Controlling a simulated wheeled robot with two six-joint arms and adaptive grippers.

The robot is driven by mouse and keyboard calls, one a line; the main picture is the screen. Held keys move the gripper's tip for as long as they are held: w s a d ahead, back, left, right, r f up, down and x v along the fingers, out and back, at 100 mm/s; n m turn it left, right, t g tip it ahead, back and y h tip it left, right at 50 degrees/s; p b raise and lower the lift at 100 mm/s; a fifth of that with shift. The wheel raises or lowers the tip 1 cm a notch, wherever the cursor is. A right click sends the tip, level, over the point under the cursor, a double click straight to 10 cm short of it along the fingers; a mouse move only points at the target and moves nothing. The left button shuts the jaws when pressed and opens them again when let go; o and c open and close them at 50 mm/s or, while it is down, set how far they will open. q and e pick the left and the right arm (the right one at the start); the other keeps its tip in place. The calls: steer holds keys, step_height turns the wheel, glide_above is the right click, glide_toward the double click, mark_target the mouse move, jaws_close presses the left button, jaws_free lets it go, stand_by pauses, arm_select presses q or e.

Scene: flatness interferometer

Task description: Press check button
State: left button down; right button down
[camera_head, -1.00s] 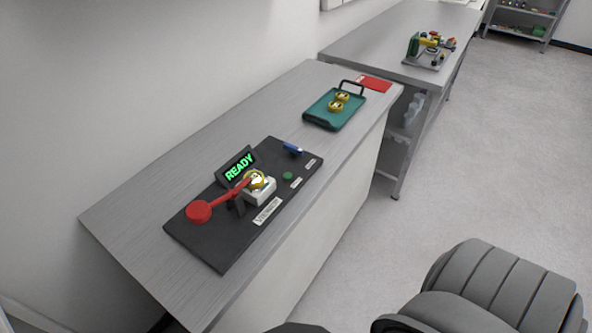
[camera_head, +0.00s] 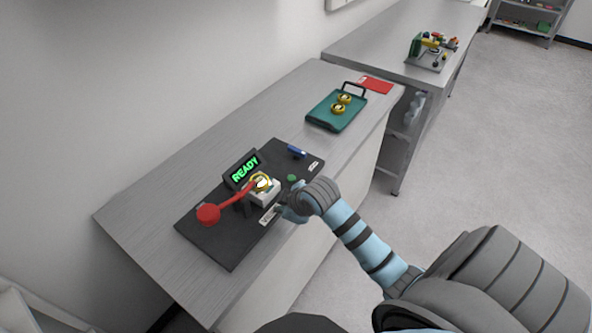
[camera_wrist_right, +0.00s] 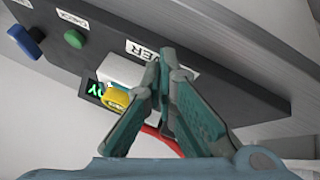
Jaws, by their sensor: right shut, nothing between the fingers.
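The green check button (camera_head: 292,178) sits on the black panel (camera_head: 232,254) of the device. In the right wrist view the green button (camera_wrist_right: 75,38) is at upper left, beside a label reading CHECK. A lit display (camera_head: 245,169) reads READY. A gold ring-shaped part (camera_head: 262,182) rests on the white block (camera_head: 265,194), with the red-handled lever (camera_head: 209,214) reaching over to it. My right gripper (camera_head: 281,210) is shut and empty at the panel's front edge, close to the white label and apart from the button. My left gripper is out of view.
A blue knob (camera_head: 297,152) stands on the panel near the button. A green tray (camera_head: 322,123) with gold parts and a red card (camera_head: 376,85) lie farther along the bench (camera_head: 150,213). A second bench (camera_head: 365,52) stands beyond.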

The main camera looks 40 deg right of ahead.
mark_target(290, 178)
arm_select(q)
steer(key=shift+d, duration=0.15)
arm_select(e)
steer(key=w+d+r+n+t, duration=0.1)
steer(key=w+d+r+t, duration=0.1)
steer(key=w+d+r, duration=0.7)
steer(key=shift+w+d+r, duration=0.2)
steer(key=shift+w+d, duration=0.35)
steer(key=shift+w, duration=0.2)
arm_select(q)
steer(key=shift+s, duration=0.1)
